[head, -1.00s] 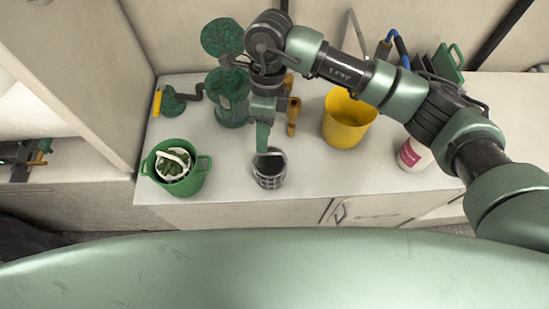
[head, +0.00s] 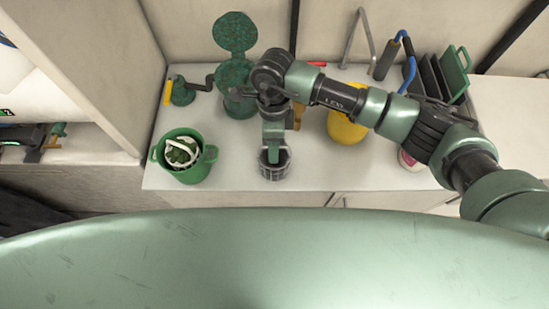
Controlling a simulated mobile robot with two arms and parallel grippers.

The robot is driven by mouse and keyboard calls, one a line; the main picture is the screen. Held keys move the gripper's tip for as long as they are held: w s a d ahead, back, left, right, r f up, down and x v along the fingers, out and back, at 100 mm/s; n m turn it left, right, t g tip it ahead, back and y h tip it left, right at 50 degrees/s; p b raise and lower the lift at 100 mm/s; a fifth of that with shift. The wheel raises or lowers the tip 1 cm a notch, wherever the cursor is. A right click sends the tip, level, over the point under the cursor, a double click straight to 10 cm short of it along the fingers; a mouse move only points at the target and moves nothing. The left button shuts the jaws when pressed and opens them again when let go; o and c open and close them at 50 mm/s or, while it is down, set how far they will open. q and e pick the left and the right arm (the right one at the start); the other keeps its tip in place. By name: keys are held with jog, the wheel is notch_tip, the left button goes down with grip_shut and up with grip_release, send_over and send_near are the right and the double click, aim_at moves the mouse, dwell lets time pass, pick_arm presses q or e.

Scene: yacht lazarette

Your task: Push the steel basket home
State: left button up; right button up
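The steel basket (head: 275,168), a small dark grey mesh cylinder, stands upright near the front edge of the white counter. My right gripper (head: 273,150) points down at its mouth, and its green fingers overlap the basket's opening. The fingers show nearly edge-on, so I cannot tell whether they are apart, closed, or touching the rim. A mottled green canister (head: 239,100) stands behind and to the left, with its round lid (head: 234,32) raised. My arm partly covers the canister's right side. My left gripper is not in view.
A green bucket (head: 186,170) with a white-rimmed item inside stands at the left. A crank-handled green device (head: 183,92) stands behind it. A yellow bucket (head: 345,128), a white bottle (head: 408,161) and a slotted rack (head: 440,72) are at the right, partly behind my arm.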

grip_shut()
dwell(1.3)
